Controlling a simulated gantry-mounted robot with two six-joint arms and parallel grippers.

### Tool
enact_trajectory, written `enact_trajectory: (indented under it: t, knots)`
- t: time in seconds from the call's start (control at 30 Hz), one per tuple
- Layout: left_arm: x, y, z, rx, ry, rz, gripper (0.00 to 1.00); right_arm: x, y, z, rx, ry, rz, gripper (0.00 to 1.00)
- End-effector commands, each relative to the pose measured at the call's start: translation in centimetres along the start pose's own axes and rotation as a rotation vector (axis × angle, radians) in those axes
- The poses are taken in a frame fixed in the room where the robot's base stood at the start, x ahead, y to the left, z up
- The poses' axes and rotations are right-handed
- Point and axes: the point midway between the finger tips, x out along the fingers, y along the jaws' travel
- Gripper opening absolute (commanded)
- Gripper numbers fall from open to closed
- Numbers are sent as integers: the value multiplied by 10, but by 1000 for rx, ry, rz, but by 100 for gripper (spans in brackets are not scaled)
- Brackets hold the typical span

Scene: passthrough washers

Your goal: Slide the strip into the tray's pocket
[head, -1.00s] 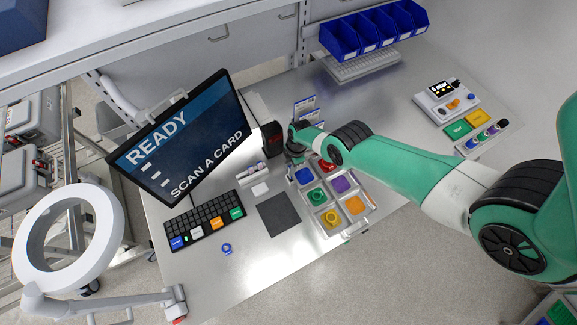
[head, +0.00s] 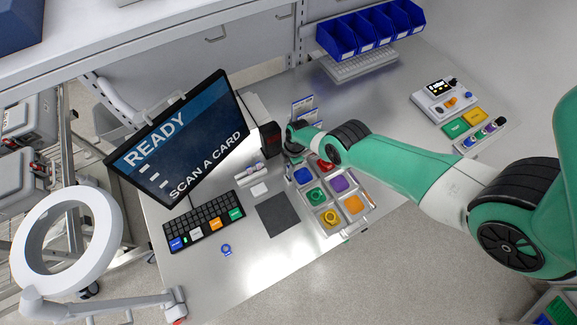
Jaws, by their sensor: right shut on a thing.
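The tray (head: 319,204) lies on the metal bench, centre right, with coloured compartments holding blue, green, purple, orange, yellow and red pieces. My right arm reaches in from the right, over the tray's far end. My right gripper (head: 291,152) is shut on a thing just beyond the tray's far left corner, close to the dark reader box. The fingertips are small and partly hidden by the wrist, so I cannot make out what is held. I cannot pick out the strip or its pocket clearly. My left gripper is not in view.
The dark reader box (head: 270,139) stands beside the gripper, with small card holders (head: 303,108) behind it. A monitor (head: 180,140), keyboard (head: 204,222) and dark mat (head: 278,214) lie left of the tray. Blue bins (head: 370,30) are at the back. The bench front is mostly clear.

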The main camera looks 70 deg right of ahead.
Motion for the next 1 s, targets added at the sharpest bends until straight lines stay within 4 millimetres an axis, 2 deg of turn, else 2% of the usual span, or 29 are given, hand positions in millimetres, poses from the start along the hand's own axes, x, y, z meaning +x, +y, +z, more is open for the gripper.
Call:
enact_trajectory:
  t: [0.43, 1.0]
  knots:
    - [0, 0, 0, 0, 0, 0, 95, 0, 0, 0, 0, 0, 0, 0]
    - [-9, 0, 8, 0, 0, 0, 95, 12, 0, 2, 0, 0, 0, 0]
